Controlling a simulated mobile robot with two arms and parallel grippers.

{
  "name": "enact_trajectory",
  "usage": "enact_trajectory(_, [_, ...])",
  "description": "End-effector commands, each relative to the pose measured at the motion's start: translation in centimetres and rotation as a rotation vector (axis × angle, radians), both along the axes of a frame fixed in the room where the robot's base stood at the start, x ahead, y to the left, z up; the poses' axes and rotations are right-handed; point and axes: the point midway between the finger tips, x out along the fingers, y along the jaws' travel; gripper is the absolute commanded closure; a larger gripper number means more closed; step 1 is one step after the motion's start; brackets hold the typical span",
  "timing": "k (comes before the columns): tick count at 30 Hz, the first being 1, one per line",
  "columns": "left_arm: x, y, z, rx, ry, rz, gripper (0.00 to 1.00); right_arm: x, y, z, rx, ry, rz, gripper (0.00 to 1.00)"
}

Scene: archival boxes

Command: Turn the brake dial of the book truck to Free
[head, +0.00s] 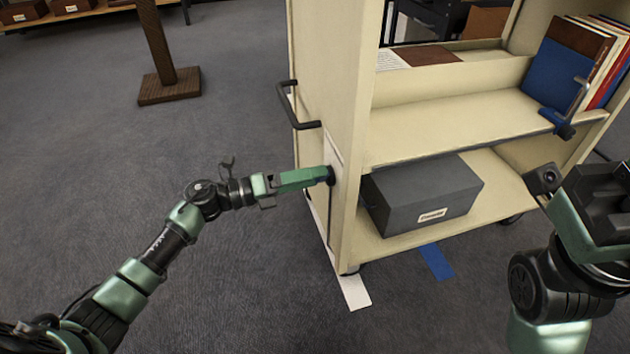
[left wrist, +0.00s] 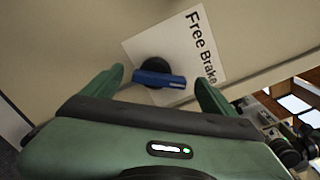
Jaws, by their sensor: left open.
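The book truck (head: 350,60) is a cream shelf unit. Its brake dial, a dark round knob, shows in the left wrist view (left wrist: 152,67) on a white label plate (left wrist: 188,47) reading "Free Brake". A blue bar crosses the knob and lies nearly level, its right end nearer the word Brake than Free. In the head view the dial (head: 332,175) is mostly hidden by my left gripper (head: 322,176). That gripper is open, its green fingers on either side of the blue bar with gaps visible. My right arm shows at the right edge; its fingers cannot be made out.
A black handle (head: 300,108) sticks out of the truck's end panel above the dial. A grey box (head: 422,192) stands on the lower shelf, and books (head: 568,62) on the upper one. Carpet to the left is clear up to a brown post (head: 158,45).

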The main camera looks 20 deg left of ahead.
Motion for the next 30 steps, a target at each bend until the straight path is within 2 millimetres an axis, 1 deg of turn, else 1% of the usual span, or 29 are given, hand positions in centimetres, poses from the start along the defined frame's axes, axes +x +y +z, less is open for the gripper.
enact_trajectory(4, [0.67,-0.97,-0.06,0.000,0.000,0.000,0.13,-0.27,0.03,0.09,-0.001,-0.014,-0.001,0.64])
enact_trajectory(12, [0.79,-1.13,0.00,-0.001,0.002,0.001,0.13,-0.28,0.05,0.24,-0.002,-0.014,-0.001,0.64])
enact_trajectory(13, [0.79,-1.12,0.00,-0.001,0.002,0.001,0.16,-0.28,0.05,0.24,-0.002,-0.014,-0.001,0.64])
enact_trajectory(14, [0.79,-1.12,-0.02,-0.001,0.002,0.001,0.24,-0.28,0.05,0.24,-0.002,-0.015,-0.001,0.64])
enact_trajectory(15, [0.78,-1.11,-0.02,-0.001,0.002,0.001,0.35,-0.29,0.06,0.24,-0.002,-0.015,-0.001,0.64])
enact_trajectory(17, [0.78,-1.11,-0.02,-0.001,0.002,0.001,0.52,-0.29,0.06,0.24,-0.002,-0.015,-0.001,0.64])
enact_trajectory(18, [0.78,-1.10,-0.03,0.000,0.001,0.001,0.63,-0.29,0.06,0.24,-0.002,-0.015,-0.001,0.64])
enact_trajectory(19, [0.78,-1.10,-0.03,-0.001,0.002,0.001,0.71,-0.29,0.06,0.24,-0.002,-0.015,-0.001,0.64])
enact_trajectory(20, [0.77,-1.09,-0.03,-0.001,0.002,0.001,0.75,-0.29,0.06,0.24,-0.002,-0.015,-0.001,0.64])
enact_trajectory(30, [0.81,-1.02,0.22,-0.030,0.048,0.003,0.75,-0.24,-0.06,0.73,0.003,-0.010,0.001,0.64])
